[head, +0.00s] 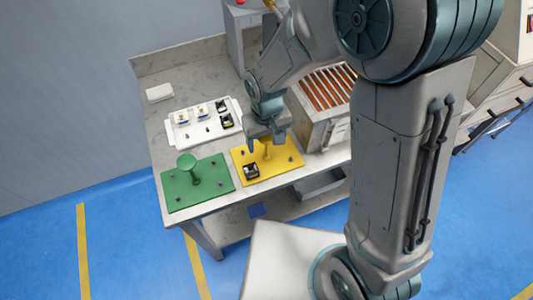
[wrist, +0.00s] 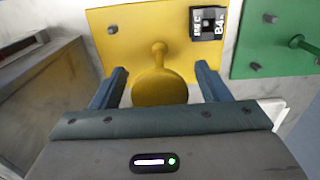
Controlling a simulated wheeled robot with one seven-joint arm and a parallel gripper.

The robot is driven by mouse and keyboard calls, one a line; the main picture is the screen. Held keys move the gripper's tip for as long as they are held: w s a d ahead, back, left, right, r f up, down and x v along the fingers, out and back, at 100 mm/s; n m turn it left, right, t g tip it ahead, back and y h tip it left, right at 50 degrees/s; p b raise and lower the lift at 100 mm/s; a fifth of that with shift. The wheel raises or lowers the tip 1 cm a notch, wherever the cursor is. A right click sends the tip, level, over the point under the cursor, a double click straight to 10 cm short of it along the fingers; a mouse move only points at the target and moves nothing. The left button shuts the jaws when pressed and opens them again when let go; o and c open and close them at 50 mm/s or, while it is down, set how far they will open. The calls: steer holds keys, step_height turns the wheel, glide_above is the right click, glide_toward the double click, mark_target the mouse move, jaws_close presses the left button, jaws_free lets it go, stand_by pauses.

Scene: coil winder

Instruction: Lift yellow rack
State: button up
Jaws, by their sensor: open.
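The yellow rack (head: 278,166) is a flat yellow plate lying on the table, with a post and round knob in its middle and small dark pegs. In the wrist view, the yellow rack (wrist: 120,45) fills the upper middle, and its round knob (wrist: 160,88) lies between my fingers. A small black part (head: 251,171) sits on the plate; it also shows in the wrist view (wrist: 208,23). My gripper (head: 268,140) is over the rack at its knob. In the wrist view my gripper (wrist: 160,83) is open, with a finger on each side of the knob and visible gaps.
A green rack (head: 207,190) with a similar knob lies close on the left. A white tray (head: 190,132) with several small parts is behind. A grey machine with copper-coloured bars (head: 325,90) stands close on the right. The table's front edge is just before the racks.

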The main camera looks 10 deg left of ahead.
steer(key=shift+f, duration=0.15)
jaws_close()
